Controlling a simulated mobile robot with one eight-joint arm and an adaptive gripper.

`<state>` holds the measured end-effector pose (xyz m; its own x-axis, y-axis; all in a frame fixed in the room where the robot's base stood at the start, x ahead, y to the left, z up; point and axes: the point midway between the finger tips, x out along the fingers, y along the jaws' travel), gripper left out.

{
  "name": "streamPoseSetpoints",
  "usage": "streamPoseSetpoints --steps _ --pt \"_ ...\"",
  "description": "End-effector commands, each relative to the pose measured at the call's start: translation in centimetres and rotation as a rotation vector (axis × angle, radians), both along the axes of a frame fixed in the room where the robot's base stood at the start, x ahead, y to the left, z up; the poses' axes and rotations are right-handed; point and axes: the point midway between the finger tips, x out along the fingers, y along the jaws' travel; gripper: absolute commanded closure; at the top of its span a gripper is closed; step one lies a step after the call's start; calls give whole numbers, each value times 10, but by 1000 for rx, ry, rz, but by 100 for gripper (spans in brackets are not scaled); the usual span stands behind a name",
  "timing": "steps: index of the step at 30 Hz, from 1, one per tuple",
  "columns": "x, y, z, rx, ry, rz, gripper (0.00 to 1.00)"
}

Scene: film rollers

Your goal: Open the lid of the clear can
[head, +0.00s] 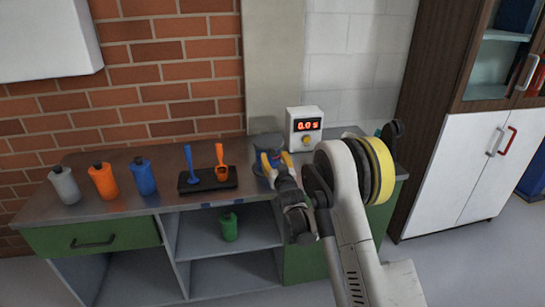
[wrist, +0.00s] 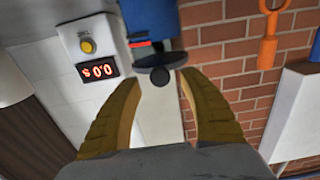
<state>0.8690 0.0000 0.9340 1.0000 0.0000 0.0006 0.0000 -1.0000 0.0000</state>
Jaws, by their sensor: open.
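My gripper (head: 276,158) is open at the far edge of the counter. In the wrist view its two yellow fingers (wrist: 160,78) stand apart on either side of a dark round lid (wrist: 153,61) with a small round knob (wrist: 160,77). The knob lies between the fingertips, and I see no clear grip on it. A blue body (wrist: 150,18) shows beyond the lid in this upside-down view. In the head view, a greyish can-like shape (head: 266,140) shows just behind the gripper, mostly hidden. I cannot tell how clear its walls are.
A white timer (head: 304,127) with a red display stands close by the gripper; it also shows in the wrist view (wrist: 92,45). A black rack (head: 207,181) holds a blue and an orange tool. Grey (head: 65,186), orange (head: 103,181) and blue (head: 142,177) bottles stand left on the counter (head: 110,212).

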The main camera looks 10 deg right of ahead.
Motion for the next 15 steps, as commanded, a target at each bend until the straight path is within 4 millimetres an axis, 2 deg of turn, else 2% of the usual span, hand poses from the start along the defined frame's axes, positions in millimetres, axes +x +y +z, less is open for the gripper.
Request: streamPoseSetpoints --steps 3,6,15 --pt "19 0 -2 0 0 0 50" --pt "28 0 -1 0 0 0 50" --pt "34 0 1 0 1 0 50"
